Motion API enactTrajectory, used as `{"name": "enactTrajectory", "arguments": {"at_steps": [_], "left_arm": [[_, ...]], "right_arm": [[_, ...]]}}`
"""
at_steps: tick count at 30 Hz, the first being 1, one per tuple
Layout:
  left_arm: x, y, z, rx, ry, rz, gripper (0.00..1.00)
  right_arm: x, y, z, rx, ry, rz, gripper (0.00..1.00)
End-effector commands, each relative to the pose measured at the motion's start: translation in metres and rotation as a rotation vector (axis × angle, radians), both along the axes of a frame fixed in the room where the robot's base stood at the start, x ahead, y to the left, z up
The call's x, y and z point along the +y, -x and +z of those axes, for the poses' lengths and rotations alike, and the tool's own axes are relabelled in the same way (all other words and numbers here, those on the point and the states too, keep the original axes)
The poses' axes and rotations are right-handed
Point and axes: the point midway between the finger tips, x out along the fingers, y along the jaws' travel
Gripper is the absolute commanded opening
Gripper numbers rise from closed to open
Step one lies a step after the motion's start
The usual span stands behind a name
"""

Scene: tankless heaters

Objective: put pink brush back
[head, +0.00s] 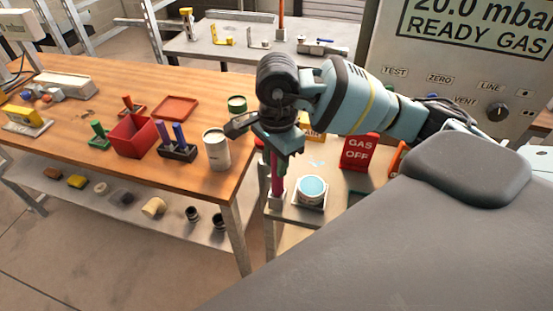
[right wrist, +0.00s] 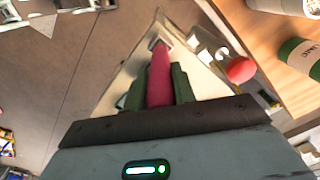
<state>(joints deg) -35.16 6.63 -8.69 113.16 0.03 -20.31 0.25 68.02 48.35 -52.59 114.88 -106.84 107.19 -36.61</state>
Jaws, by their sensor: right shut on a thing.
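The pink brush (head: 276,180) is held upright in my right gripper (head: 277,145) above the small side bench. It also shows in the right wrist view (right wrist: 160,78), between both fingers of the gripper (right wrist: 157,90). Its lower end meets a small grey holder (head: 275,202) near the bench's left edge. I cannot tell how deep it sits in that holder. A tin with pale blue contents (head: 312,190) stands just right of the brush. My left gripper is not in view.
A red GAS OFF sign (head: 359,152) stands behind the tin. The wooden table (head: 190,85) at left carries a white can (head: 215,150), a dark rack with blue and purple handles (head: 177,152) and a red box (head: 132,138). A large grey gas panel (head: 470,75) stands at right.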

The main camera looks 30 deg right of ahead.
Motion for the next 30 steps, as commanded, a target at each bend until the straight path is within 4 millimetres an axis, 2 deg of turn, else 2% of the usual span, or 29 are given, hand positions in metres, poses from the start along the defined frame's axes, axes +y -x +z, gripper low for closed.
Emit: {"name": "enactTrajectory", "arguments": {"at_steps": [1, 2, 6, 14, 19, 23, 30], "left_arm": [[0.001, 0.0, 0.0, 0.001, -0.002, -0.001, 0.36], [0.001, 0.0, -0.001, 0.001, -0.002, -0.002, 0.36], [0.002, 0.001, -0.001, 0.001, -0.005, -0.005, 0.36], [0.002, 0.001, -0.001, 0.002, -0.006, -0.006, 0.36], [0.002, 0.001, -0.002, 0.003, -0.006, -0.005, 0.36], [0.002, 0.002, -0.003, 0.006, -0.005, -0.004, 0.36], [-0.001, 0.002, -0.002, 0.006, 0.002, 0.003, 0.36]], "right_arm": [[0.0, 0.0, -0.001, 0.002, 0.0, 0.0, 0.03], [0.0, 0.0, -0.001, 0.002, 0.0, 0.0, 0.3], [0.0, 0.0, -0.001, 0.002, 0.0, 0.0, 0.48], [0.0, 0.0, 0.0, 0.001, 0.0, 0.0, 0.48], [0.0, -0.001, 0.01, -0.002, -0.001, -0.001, 0.48], [0.0, -0.001, 0.031, -0.002, -0.001, 0.0, 0.48], [0.0, -0.001, 0.081, -0.004, 0.0, 0.0, 0.48]]}}
